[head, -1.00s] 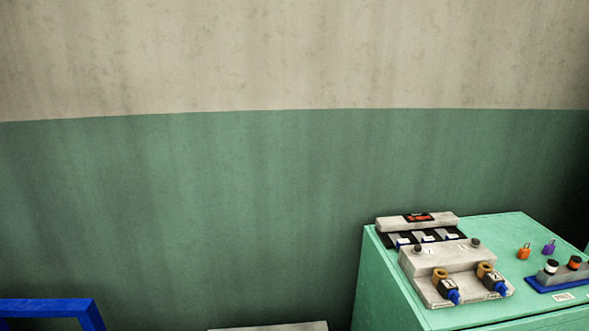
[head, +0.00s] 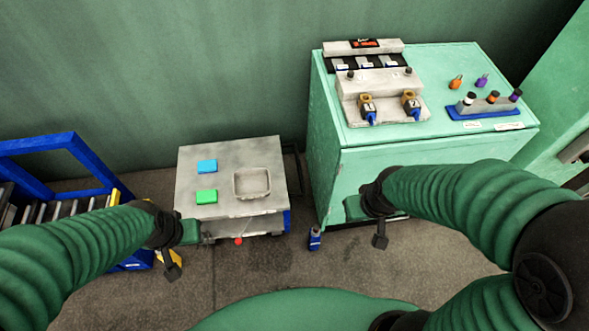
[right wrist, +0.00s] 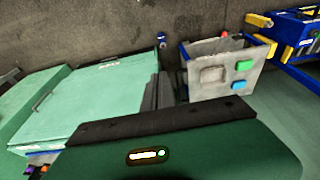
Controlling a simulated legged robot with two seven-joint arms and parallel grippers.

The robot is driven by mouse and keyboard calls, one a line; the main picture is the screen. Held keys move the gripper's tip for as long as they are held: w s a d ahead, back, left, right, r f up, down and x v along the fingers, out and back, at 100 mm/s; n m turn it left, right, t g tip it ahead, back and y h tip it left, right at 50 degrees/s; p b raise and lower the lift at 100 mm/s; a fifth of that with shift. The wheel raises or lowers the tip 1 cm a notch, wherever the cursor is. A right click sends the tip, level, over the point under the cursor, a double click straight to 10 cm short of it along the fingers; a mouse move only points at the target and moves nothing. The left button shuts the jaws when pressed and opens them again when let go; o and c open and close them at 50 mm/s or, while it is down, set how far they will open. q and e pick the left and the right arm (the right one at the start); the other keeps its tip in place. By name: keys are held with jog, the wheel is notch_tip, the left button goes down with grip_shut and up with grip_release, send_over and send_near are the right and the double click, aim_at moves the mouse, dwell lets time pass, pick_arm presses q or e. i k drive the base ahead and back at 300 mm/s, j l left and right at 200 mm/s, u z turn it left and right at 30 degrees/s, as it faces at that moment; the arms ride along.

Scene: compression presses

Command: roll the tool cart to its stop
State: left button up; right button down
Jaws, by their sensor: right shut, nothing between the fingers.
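The tool cart (head: 232,160) has a grey top and stands on the floor, left of the green cabinet. On it are a blue block (head: 207,166), a green block (head: 207,196) and a shallow square tray (head: 252,183). A red knob (head: 238,241) shows low at its near side. The cart also shows in the right wrist view (right wrist: 215,88). My left gripper (head: 200,234) is at the cart's near left corner; its fingers are too unclear to judge, as is contact. My right gripper (head: 350,208) is shut and empty, right of the cart before the cabinet; its dark fingers (right wrist: 165,90) show close together.
The green cabinet (head: 420,160) carries a grey fixture (head: 380,92) and a blue-based rack (head: 485,107). A blue-framed roller stand (head: 85,155) with yellow parts stands left of the cart. A small blue bottle (head: 314,238) is on the floor.

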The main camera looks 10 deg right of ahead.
aim_at(245, 202)
jog(key=k+l+u, duration=0.1)
jog(key=l, duration=0.3)
jog(key=k+l+u, duration=0.15)
jog(key=l, duration=0.3)
jog(key=k+l+u, duration=0.1)
jog(key=l, duration=0.3)
jog(key=k+l+u, duration=0.1)
jog(key=l, duration=0.25)
jog(key=k, duration=0.05)
